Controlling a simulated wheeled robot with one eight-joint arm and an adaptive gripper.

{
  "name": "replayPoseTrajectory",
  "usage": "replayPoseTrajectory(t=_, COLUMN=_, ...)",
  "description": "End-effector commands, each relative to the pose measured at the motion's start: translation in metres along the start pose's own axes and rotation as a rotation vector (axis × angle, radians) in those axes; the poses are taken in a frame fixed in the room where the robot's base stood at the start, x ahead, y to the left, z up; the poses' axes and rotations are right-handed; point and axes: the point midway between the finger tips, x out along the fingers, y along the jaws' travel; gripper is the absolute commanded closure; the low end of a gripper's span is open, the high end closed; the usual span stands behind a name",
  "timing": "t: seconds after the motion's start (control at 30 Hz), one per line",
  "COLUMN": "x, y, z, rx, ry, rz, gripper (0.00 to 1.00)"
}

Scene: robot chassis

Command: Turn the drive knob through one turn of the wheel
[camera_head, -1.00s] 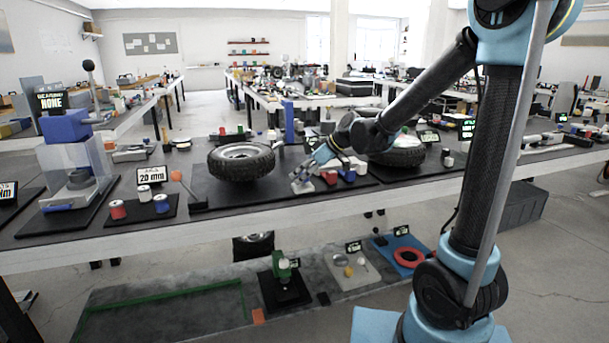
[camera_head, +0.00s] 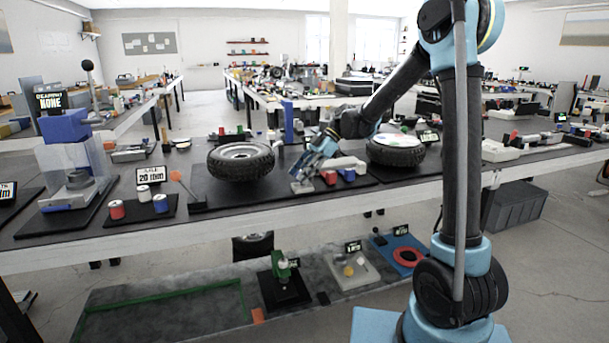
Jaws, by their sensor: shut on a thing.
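A wheel with a black tyre (camera_head: 240,163) and a grey rim stands on a dark mat, left of my gripper. My gripper (camera_head: 303,174) points down at the mat right of the wheel. It is shut on a small grey piece (camera_head: 302,187), which I take for the drive knob. The blue fingers hide most of that piece, so its turn angle cannot be read.
Red and blue cylinders (camera_head: 347,175) and a pale block stand close to the right of my gripper. A second tyre (camera_head: 396,153) lies behind them. A "20 mm" sign (camera_head: 153,175) and several small cylinders are at left. The mat's front strip (camera_head: 245,200) is clear.

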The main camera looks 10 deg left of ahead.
Motion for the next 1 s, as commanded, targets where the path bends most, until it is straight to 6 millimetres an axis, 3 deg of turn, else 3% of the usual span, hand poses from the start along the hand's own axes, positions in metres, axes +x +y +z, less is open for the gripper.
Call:
replayPoseTrajectory(t=0.73, x=-0.0021, y=0.0047, z=0.0019, rx=-0.063, ry=-0.004, rz=-0.053, gripper=0.85)
replayPoseTrajectory(t=0.77, x=-0.0021, y=0.0047, z=0.0019, rx=-0.063, ry=-0.004, rz=-0.053, gripper=0.56)
replayPoseTrajectory(t=0.83, x=-0.002, y=0.0043, z=0.0018, rx=-0.062, ry=-0.004, rz=-0.054, gripper=0.41)
replayPoseTrajectory(t=1.0, x=-0.0013, y=0.0024, z=0.0009, rx=-0.063, ry=-0.003, rz=-0.057, gripper=0.41)
